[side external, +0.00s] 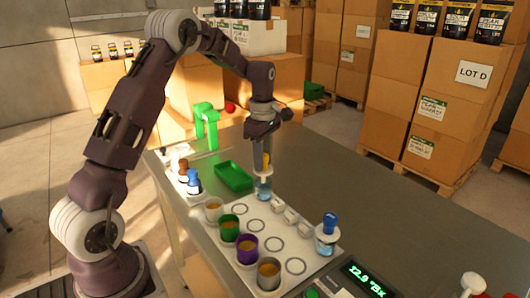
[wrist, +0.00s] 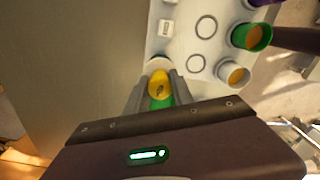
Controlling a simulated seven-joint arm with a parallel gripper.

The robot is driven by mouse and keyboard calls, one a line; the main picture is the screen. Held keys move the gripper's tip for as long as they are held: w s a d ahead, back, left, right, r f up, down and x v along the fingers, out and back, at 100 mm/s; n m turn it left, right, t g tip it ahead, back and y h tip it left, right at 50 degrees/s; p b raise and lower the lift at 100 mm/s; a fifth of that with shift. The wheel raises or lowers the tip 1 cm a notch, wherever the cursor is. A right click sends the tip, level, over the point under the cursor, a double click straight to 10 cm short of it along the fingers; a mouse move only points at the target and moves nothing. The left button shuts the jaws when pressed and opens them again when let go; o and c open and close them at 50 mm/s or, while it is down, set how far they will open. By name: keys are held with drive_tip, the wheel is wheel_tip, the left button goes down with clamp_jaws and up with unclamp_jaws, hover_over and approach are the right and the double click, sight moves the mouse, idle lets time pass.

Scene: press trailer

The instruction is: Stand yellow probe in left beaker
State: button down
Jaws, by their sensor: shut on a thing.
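The yellow probe (side external: 266,160) is between the fingers of my gripper (side external: 264,152), held upright over the left beaker. In the wrist view, its rounded yellow top (wrist: 159,84) sits between the two grey fingers (wrist: 158,92). The left beaker (side external: 264,188) is clear with blue liquid and stands at the far end of the white rack (side external: 263,218). The probe's lower part meets the beaker's mouth; how deep it sits is hard to tell. The right beaker (side external: 326,243) holds a blue-topped probe (side external: 330,222).
Several cups, white, green (side external: 229,228), purple (side external: 247,249) and grey (side external: 269,273), line the rack's near side. A green tray (side external: 234,176), blue and brown-topped bottles and a green stand (side external: 206,122) are left. A display (side external: 365,280) stands in front.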

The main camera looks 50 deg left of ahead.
drive_tip(key=shift+f, duration=1.15)
drive_tip(key=shift+f, duration=0.55)
idle(0.5)
drive_tip(key=c, duration=1.4)
unclamp_jaws()
drive_tip(key=shift+r, duration=5.5)
wheel_tip(320, 180, up, 9)
